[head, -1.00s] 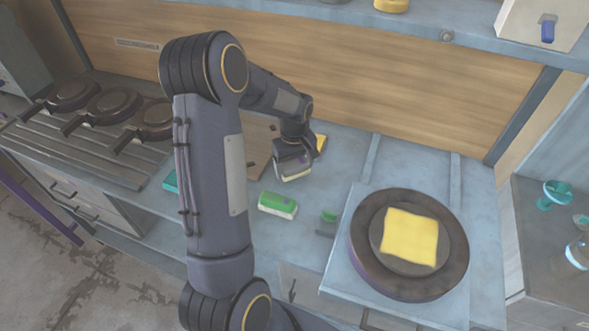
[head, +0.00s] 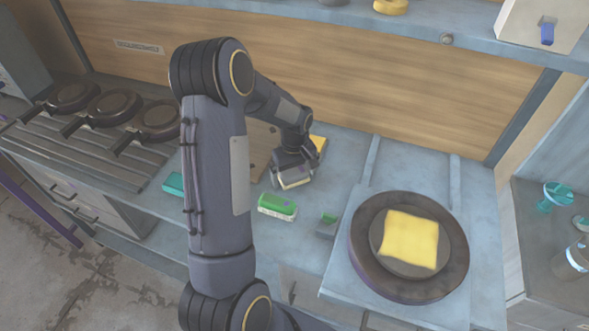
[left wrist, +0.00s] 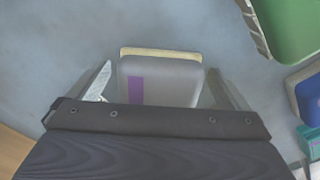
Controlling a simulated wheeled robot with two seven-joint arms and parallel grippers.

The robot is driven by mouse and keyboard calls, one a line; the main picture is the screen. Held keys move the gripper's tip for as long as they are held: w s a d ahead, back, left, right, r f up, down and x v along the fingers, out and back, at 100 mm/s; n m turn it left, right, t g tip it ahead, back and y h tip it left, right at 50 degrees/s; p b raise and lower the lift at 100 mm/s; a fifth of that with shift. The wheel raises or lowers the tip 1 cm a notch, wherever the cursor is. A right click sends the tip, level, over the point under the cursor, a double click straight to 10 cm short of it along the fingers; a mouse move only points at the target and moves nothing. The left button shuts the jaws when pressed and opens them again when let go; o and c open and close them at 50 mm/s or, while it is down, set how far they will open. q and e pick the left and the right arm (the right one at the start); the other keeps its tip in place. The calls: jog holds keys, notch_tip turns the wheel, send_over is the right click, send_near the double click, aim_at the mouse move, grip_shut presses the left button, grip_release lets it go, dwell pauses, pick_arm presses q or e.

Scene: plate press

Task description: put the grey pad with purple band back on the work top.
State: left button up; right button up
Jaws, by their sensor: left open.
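The grey pad with purple band (left wrist: 160,85) lies between the two fingers of my left gripper (left wrist: 160,92) in the left wrist view. Its purple band shows on the grey top, and a pale yellow layer shows along its far edge. The fingers are open, one on each side of the pad, with a small gap visible at the left finger. In the head view the left gripper (head: 293,168) is low over the work top (head: 340,165), and the pad (head: 296,182) shows just below it, at or very near the surface. My right gripper is not in view.
A green pad (head: 277,206) lies close in front, with a teal block (head: 173,184) to its left. A yellow item (head: 318,144) is just behind the gripper. A round dark plate (head: 362,255) with a yellow sheet (head: 409,239) stands right.

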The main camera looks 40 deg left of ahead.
aim_at(294, 172)
pick_arm(q)
notch_tip(294, 172, up, 12)
jog(key=b, duration=0.1)
jog(key=s+d+r+m+t+h, duration=0.2)
jog(key=s+d+r+m+t, duration=0.15)
jog(key=s+d+r, duration=0.45)
jog(key=s+d+f+m+t+h, duration=0.1)
jog(key=s+d+f+m+t, duration=0.1)
jog(key=s+d+m, duration=0.5)
jog(key=s+d, duration=0.2)
jog(key=s, duration=0.4)
jog(key=shift+s+h, duration=0.25)
jog(key=shift+h, duration=0.15)
